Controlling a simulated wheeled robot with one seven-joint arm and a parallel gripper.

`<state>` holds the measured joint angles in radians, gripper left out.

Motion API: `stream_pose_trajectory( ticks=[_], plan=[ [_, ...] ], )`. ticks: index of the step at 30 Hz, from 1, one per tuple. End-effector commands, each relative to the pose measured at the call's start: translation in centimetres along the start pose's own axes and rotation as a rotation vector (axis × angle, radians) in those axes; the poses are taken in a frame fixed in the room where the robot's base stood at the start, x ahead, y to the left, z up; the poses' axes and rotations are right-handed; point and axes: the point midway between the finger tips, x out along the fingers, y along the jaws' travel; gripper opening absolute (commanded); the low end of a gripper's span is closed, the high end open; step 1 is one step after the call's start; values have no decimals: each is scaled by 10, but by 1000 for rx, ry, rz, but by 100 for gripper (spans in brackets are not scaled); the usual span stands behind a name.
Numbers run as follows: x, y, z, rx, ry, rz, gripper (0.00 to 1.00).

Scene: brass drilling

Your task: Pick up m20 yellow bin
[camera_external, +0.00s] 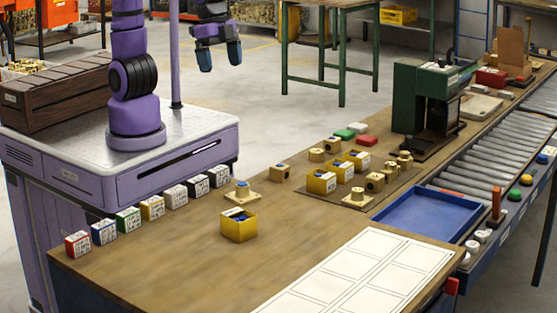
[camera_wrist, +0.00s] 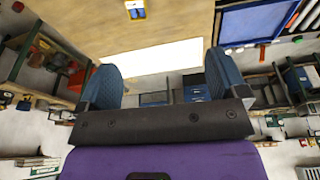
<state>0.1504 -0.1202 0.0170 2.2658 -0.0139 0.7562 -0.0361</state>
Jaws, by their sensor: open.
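A yellow bin (camera_external: 239,229) with blue pieces inside and a white label stands alone on the wooden bench. More yellow bins stand farther back: one (camera_external: 321,184) at the front of a dark mat, another (camera_external: 342,174) behind it, and a third (camera_external: 356,162) farther back. Their labels are too small to read, so I cannot tell which is m20. My gripper (camera_external: 219,58) is open and empty, raised well above and behind the bench, away from the bins. In the wrist view its two blue fingers (camera_wrist: 163,77) are spread, and a small yellow bin (camera_wrist: 134,5) shows at the top edge.
Several small coloured boxes (camera_external: 152,208) line the bench's left edge. Brass parts (camera_external: 357,199) stand around the mat. A blue tray (camera_external: 428,215), roller conveyor (camera_external: 478,168) and green drill press (camera_external: 421,98) are on the right. A white grid sheet (camera_external: 365,275) lies flat in front.

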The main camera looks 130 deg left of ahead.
Motion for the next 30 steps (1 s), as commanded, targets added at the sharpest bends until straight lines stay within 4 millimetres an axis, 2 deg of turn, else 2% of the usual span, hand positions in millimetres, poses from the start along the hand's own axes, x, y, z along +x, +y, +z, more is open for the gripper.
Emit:
stream_pose_trajectory(
  ticks=[3,9,15,21,25,30],
  plan=[
    [33,11,-23,14,-41,3,92],
    [91,31,-53,36,-100,4,92],
    [156,53,-74,59,-157,1,92],
    [222,73,-84,80,-209,-5,92],
    [252,82,-85,89,-230,-9,92],
    [270,87,-85,94,-241,-11,92]
  ],
)
